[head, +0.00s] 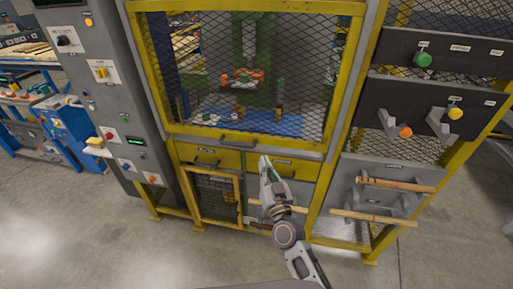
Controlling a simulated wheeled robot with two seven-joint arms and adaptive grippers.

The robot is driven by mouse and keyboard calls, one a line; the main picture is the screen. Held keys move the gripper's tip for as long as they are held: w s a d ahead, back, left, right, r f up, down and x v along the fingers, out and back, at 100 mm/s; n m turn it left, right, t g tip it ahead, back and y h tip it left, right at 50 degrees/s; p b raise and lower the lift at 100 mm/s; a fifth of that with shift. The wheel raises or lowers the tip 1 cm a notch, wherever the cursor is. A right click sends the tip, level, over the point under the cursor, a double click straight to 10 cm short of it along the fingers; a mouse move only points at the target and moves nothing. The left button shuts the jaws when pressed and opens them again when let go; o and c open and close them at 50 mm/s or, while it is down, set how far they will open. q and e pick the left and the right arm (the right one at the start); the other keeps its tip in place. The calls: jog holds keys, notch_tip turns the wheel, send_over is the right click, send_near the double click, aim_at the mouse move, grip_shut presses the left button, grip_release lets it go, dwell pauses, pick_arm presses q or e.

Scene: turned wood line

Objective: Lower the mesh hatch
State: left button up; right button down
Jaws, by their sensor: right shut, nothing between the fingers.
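The mesh hatch (290,147) is a yellow-framed panel of dark wire mesh on the front of the machine. Its mesh covers the opening, and its bottom rail lies just above the yellow drawer fronts. A dark bar handle (238,141) is on the bottom rail. My right gripper (265,161) is shut and empty. It points up in front of the drawer fronts, below and a little right of the handle, and appears apart from it. My left gripper is out of view.
A grey control cabinet (112,95) with buttons stands left of the machine. A small mesh door (216,190) is below the drawers. At right, wooden rods (396,184) stick out from a rack beneath grey panels with coloured knobs. The floor in front is clear.

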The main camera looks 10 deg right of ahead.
jog(key=shift+n, duration=0.7)
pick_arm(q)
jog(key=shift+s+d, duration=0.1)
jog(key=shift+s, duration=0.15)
pick_arm(e)
jog(key=shift+w, duration=0.15)
notch_tip(320, 180, up, 2)
jog(key=r, duration=0.1)
send_over(255, 146)
jog(key=s, duration=0.5)
jog(key=f, duration=0.2)
jog(key=w+f, duration=0.1)
jog(key=shift+w+a+f, duration=0.15)
jog(key=shift+w+f, duration=0.05)
jog(key=shift+f, duration=0.15)
jog(key=shift+w+f+b, duration=0.15)
jog(key=shift+f+b, duration=0.05)
jog(key=shift+b, duration=0.15)
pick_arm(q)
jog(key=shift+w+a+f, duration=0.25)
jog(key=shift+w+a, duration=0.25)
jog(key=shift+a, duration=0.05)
